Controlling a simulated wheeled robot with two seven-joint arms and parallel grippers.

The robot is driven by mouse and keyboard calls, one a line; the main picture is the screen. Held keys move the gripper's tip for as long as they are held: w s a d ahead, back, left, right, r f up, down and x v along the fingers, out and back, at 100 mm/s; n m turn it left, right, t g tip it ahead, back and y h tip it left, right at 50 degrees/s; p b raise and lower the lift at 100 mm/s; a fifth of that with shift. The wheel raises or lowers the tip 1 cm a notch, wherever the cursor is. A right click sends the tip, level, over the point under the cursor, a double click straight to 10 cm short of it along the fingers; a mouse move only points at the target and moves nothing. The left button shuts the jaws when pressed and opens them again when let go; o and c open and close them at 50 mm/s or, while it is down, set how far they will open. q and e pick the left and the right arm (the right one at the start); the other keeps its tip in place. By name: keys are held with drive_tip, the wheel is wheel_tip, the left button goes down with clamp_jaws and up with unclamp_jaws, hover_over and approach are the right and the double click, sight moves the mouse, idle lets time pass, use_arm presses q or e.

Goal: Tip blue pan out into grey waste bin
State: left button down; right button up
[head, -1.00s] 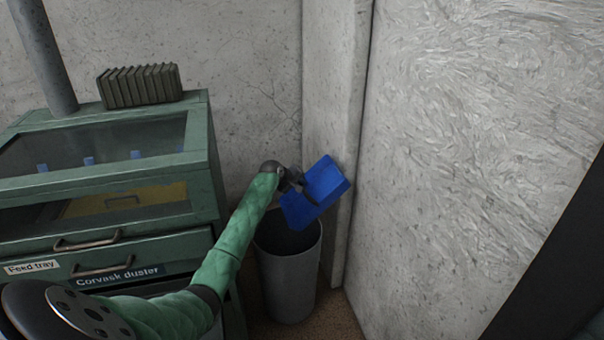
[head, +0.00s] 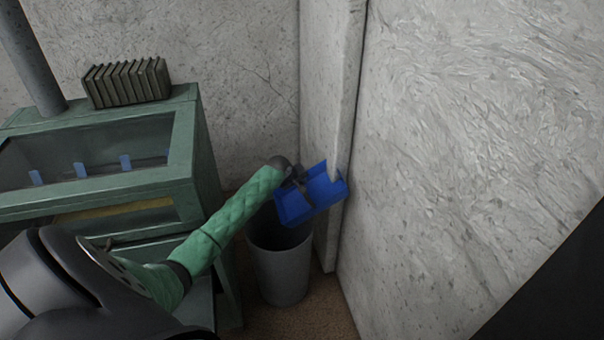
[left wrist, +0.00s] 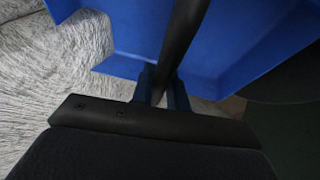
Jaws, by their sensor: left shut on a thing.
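The blue pan (head: 318,190) is held above the grey waste bin (head: 280,265), over its right and back rim, close to the wall. My left gripper (head: 298,182) is shut on the pan's dark handle. In the left wrist view the blue pan (left wrist: 240,35) fills the upper part, and the dark handle (left wrist: 182,45) runs between the fingers (left wrist: 162,90). The pan is tilted in the head view. Its contents cannot be made out, and the inside of the bin is dark and mostly hidden. My right gripper is not in view.
A green cabinet (head: 185,205) with a glass front stands left of the bin, with a ribbed block (head: 128,83) on top. A pale wall with a projecting edge (head: 330,120) is close to the pan's right. Some brown floor (head: 310,318) is free in front of the bin.

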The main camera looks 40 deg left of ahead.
use_arm(q)
drive_tip(key=shift+d+r, duration=0.1)
drive_tip(key=shift+d, duration=0.05)
drive_tip(key=shift+w+d, duration=0.15)
drive_tip(key=w+d+g+y, duration=0.1)
drive_tip(key=w+d+f+m+g+y+b, duration=0.1)
drive_tip(key=g, duration=0.1)
drive_tip(key=shift+w+f+y, duration=0.15)
drive_tip(key=shift+w+y, duration=0.1)
drive_tip(key=shift+y, duration=0.05)
drive_tip(key=shift+w+d+f+g+y, duration=0.1)
drive_tip(key=shift+w+d+g+y, duration=0.25)
drive_tip(key=shift+g, duration=0.35)
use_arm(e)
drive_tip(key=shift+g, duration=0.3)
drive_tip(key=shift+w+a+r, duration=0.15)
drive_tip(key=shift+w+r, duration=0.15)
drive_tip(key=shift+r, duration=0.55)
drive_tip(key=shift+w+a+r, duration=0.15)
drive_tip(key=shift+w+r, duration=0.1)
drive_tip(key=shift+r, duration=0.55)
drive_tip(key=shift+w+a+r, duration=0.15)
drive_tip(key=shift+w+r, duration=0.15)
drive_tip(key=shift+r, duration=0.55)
use_arm(q)
drive_tip(key=shift+s, duration=0.1)
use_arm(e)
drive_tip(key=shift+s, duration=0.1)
